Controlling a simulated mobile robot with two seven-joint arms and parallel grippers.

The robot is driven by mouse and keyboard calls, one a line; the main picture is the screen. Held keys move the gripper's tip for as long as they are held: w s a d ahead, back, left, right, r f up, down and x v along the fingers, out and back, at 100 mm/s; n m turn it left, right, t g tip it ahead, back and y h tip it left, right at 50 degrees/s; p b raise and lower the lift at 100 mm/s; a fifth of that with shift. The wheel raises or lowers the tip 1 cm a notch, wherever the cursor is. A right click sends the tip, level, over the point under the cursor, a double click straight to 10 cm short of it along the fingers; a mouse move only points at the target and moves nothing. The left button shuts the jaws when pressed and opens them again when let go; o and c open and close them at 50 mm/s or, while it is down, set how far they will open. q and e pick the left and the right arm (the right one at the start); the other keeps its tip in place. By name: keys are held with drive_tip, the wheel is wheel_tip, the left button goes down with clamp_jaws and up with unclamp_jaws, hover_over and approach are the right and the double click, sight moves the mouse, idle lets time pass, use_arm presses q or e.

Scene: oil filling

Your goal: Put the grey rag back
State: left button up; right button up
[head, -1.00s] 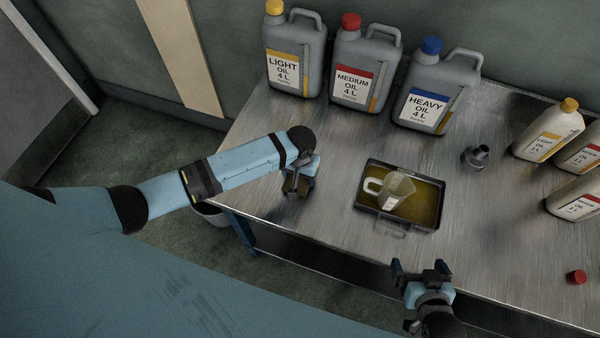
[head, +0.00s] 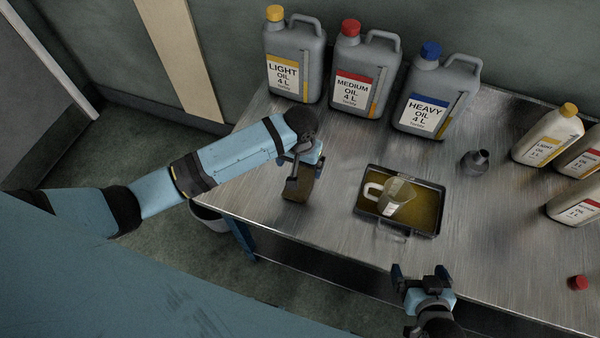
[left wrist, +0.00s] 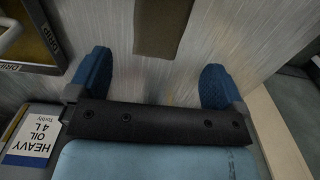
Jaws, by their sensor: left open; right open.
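The grey rag (head: 298,189), brownish in this light, lies folded on the metal table (head: 330,235) near its left front edge. It also shows in the left wrist view (left wrist: 158,28), at the top and beyond my fingertips. My left gripper (head: 300,167) is open just behind the rag, toward the back of the table. In the left wrist view its two blue fingers (left wrist: 155,82) are spread with only bare table between them. My right gripper (head: 422,278) is open and empty at the table's front edge, in front of the drip tray.
The drip tray (head: 429,226) holds a clear measuring jug (head: 398,197). Three large oil cans (head: 361,75) stand along the back. A dark funnel (head: 474,161), several pale bottles (head: 546,135) and a red cap (head: 578,283) are on the right. A bin (head: 208,217) stands below the left edge.

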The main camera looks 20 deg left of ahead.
use_arm(q)
drive_tip(key=s+d+t+h, duration=0.1)
drive_tip(key=s+d+f+h, duration=0.1)
drive_tip(key=s, duration=0.1)
drive_tip(key=shift+s+d+m+t+h, duration=0.25)
drive_tip(key=shift+d+m+t+h, duration=0.05)
drive_tip(key=shift+d+m+t, duration=0.1)
drive_tip(key=s+f+t+h, duration=0.1)
drive_tip(key=s, duration=0.1)
drive_tip(key=s+f+t, duration=0.1)
drive_tip(key=shift+s+f+t+h, duration=0.15)
drive_tip(key=shift+s+t+h, duration=0.2)
drive_tip(key=shift+t+h, duration=0.05)
drive_tip(key=s+a+t, duration=0.1)
drive_tip(key=s+t, duration=0.1)
drive_tip(key=s+a+f+t, duration=0.1)
drive_tip(key=s, duration=0.1)
drive_tip(key=shift+a+m, duration=0.3)
drive_tip(key=shift+m, duration=0.1)
drive_tip(key=s+a+r+m+t+y, duration=0.1)
drive_tip(key=s+a+t, duration=0.2)
drive_tip(key=s+a, duration=0.2)
drive_tip(key=shift+s+a, duration=0.3)
drive_tip(key=shift+s, duration=0.15)
